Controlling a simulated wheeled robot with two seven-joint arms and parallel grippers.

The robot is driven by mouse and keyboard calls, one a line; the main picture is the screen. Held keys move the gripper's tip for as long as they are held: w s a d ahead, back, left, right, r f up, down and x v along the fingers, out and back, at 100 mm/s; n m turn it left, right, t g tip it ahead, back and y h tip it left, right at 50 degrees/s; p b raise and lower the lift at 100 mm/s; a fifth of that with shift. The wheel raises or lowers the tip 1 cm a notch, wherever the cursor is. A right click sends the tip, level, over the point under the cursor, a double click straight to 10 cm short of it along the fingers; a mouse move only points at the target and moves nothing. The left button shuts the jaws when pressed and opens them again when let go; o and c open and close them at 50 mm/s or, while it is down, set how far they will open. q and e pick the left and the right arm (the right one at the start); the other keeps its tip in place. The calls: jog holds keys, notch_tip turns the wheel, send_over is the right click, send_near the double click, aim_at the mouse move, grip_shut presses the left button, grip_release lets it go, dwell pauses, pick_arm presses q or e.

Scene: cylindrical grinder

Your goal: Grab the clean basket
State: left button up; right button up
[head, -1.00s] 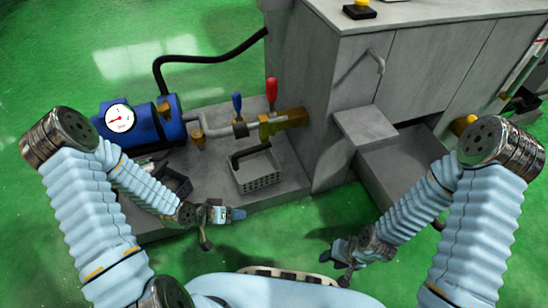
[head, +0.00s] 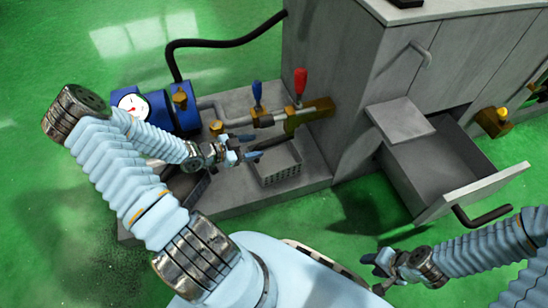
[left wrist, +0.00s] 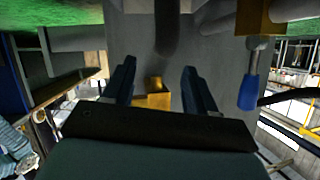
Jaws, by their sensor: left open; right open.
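A light grey perforated basket (head: 277,168) stands on the grey machine base (head: 240,203), in front of the pipe with the valves. My left gripper (head: 247,149) is open at the basket's left upper side, with its fingers pointing right. I cannot tell whether it touches the basket. In the left wrist view its two fingers (left wrist: 160,84) are apart with nothing held between them. A second, darker basket (head: 192,190) is partly hidden behind my left arm. My right gripper (head: 379,271) is open and empty, low over the green floor at the bottom right.
A pipe with a blue lever (head: 257,93) and a red lever (head: 300,82) runs behind the basket. A blue motor with a white gauge (head: 132,104) is at the left. The grey cabinet (head: 345,90) rises at right, with an open drawer (head: 440,170) sticking out toward my right arm.

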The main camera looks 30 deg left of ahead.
aim_at(267, 143)
pick_arm(q)
jog(key=b+x, duration=0.1)
jog(key=x, duration=0.5)
jog(key=shift+w+f, duration=0.1)
jog(key=shift+w, duration=0.2)
grip_shut()
